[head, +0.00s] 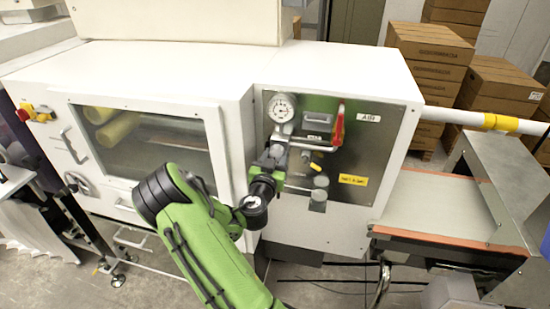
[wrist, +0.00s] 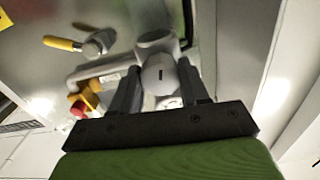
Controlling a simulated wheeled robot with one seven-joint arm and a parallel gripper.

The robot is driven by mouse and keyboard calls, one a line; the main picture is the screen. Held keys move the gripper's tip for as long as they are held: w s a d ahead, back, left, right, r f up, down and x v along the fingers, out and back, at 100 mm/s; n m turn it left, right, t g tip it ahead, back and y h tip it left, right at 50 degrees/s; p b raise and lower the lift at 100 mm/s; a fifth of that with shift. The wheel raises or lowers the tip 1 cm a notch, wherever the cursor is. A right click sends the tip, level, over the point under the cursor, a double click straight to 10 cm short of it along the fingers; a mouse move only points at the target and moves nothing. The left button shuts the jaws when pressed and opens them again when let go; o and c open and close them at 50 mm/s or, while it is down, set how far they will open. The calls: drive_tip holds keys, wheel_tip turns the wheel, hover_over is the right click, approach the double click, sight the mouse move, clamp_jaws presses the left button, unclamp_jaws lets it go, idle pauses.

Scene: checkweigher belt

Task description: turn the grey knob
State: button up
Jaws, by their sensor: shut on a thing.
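The grey knob (wrist: 158,78), round with a dark mark on its face, sits between the two dark fingers of my gripper (wrist: 159,68) in the wrist view. My gripper is shut on it, one finger on each side. In the head view my gripper (head: 277,160) is at the left part of the dark valve panel (head: 385,122), below the round gauge (head: 282,107). The knob is mostly hidden there by my gripper and wrist.
A red lever (head: 338,125) and a small yellow-handled valve (head: 315,167) are right of my gripper on the panel. A grey cylindrical fitting (head: 319,195) is below right. A glass window (head: 150,143) is left; a belt (head: 430,205) is right.

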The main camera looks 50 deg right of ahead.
drive_tip(key=shift+n, duration=0.3)
drive_tip(key=n+b, duration=0.2)
drive_tip(key=n, duration=0.1)
drive_tip(key=n+b, duration=0.1)
drive_tip(key=n, duration=0.4)
drive_tip(key=shift+s, duration=0.1)
idle(0.5)
drive_tip(key=o, duration=1)
drive_tip(key=shift+o, duration=0.2)
